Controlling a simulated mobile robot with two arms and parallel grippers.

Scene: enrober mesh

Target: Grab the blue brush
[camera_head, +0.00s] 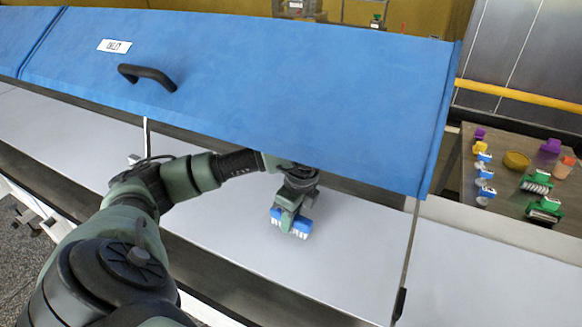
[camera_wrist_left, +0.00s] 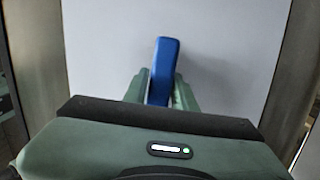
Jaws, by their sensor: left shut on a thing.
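The blue brush (camera_head: 301,228) has a blue body with pale bristles along its lower edge. In the head view it is at my left gripper (camera_head: 289,212), over the white belt under the blue cover. In the left wrist view the blue brush (camera_wrist_left: 164,62) stands up between the two green fingers of my left gripper (camera_wrist_left: 158,90). The fingers are shut on it. Whether the bristles touch the belt is hard to tell. My right gripper is not in view.
The blue cover (camera_head: 260,70) with a black handle (camera_head: 147,76) hangs over the white belt (camera_head: 340,265). A side table (camera_head: 500,200) at the right holds several coloured brushes, scrapers and a yellow round item (camera_head: 516,160). The belt right of the gripper is clear.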

